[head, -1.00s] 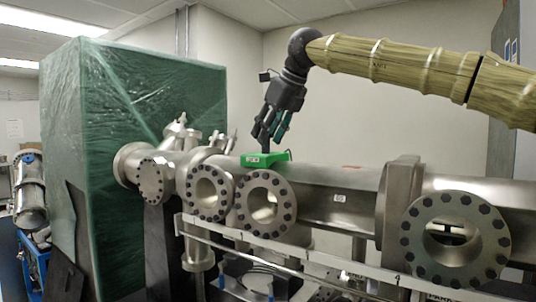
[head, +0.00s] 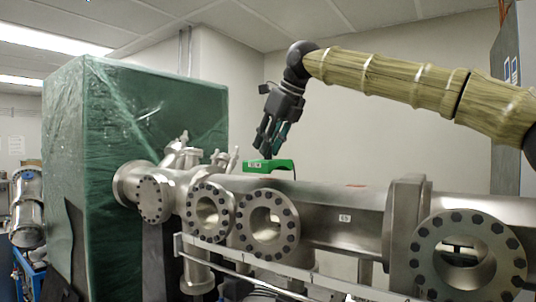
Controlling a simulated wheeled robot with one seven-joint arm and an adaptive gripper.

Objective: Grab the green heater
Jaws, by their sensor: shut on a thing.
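The green heater (head: 269,165) is a small, bright green block with an arched underside. It is at the top of the long metal vacuum tube (head: 325,195), near the middle of the head view. I cannot tell whether it touches the tube or is slightly above it. My dark gripper (head: 267,153) reaches down from above with its fingers at the heater's top. It is shut on the heater. The exact finger contact is small and hard to see.
Round bolted flanges (head: 268,224) stick out from the tube toward me. A large box wrapped in green plastic (head: 140,130) stands at the left. A metal rail (head: 265,268) runs below the tube.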

